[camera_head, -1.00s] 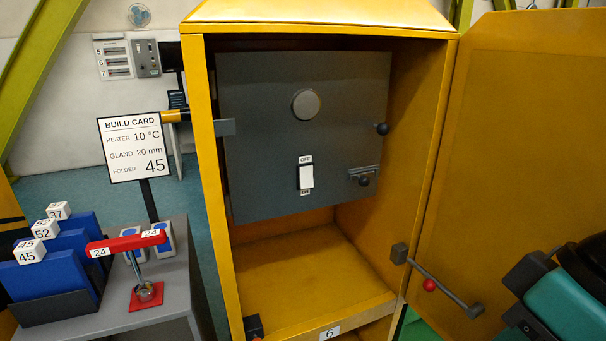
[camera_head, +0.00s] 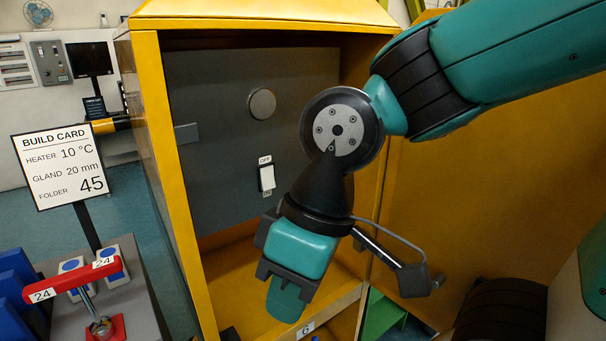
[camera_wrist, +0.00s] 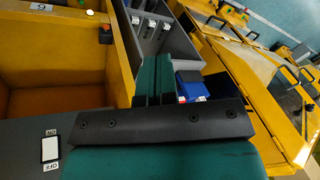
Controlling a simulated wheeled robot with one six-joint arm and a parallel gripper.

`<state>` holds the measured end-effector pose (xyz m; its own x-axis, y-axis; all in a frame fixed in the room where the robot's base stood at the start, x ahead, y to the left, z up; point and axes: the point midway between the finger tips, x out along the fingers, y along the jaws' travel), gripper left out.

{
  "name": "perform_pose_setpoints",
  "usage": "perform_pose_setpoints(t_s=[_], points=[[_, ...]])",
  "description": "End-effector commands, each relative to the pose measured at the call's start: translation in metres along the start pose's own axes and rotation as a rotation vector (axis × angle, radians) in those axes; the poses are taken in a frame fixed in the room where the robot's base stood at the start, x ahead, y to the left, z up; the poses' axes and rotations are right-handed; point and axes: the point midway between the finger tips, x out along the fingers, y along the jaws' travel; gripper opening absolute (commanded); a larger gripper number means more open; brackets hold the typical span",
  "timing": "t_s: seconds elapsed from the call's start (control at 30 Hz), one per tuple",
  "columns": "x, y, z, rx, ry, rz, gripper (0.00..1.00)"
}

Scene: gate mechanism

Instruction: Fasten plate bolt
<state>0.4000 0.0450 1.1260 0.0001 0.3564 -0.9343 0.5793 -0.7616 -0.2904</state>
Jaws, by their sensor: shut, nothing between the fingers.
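The dark grey plate (camera_head: 212,95) stands upright inside the yellow cabinet (camera_head: 160,150). It carries a round grey disc (camera_head: 262,104) and a white OFF/ON switch (camera_head: 267,177). My arm covers the plate's right side, so its bolt is hidden. My gripper (camera_head: 285,300) is shut and empty, pointing down in front of the cabinet's lower opening, apart from the plate's switch. In the wrist view my shut fingers (camera_wrist: 153,80) point away from the plate (camera_wrist: 25,135), which shows at the lower left with its switch (camera_wrist: 50,148).
The cabinet door (camera_head: 500,190) stands open on the right, behind my arm. A build card (camera_head: 60,165) and a red-handled lever (camera_head: 75,280) stand on the left bench. Blue folders (camera_wrist: 190,86) and a yellow machine (camera_wrist: 265,90) show in the wrist view.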

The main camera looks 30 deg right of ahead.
Motion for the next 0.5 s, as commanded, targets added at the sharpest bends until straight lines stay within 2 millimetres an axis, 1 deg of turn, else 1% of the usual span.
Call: perform_pose_setpoints(t_s=[0.13,0.17,0.23,0.27,0.33,0.37,0.4,0.47,0.5], points=[[-0.002,0.002,-0.003,0.007,0.003,0.006,0.00],[-0.004,0.005,-0.007,0.018,0.009,0.017,0.00],[-0.013,0.021,-0.023,0.066,0.030,0.067,0.00],[-0.019,0.033,-0.032,0.096,0.042,0.102,0.00],[-0.034,0.069,-0.056,0.177,0.080,0.213,0.00],[-0.041,0.087,-0.065,0.210,0.095,0.269,0.00],[-0.051,0.112,-0.075,0.249,0.115,0.349,0.00],[-0.066,0.148,-0.087,0.296,0.137,0.470,0.00],[-0.076,0.170,-0.092,0.318,0.148,0.546,0.00]])
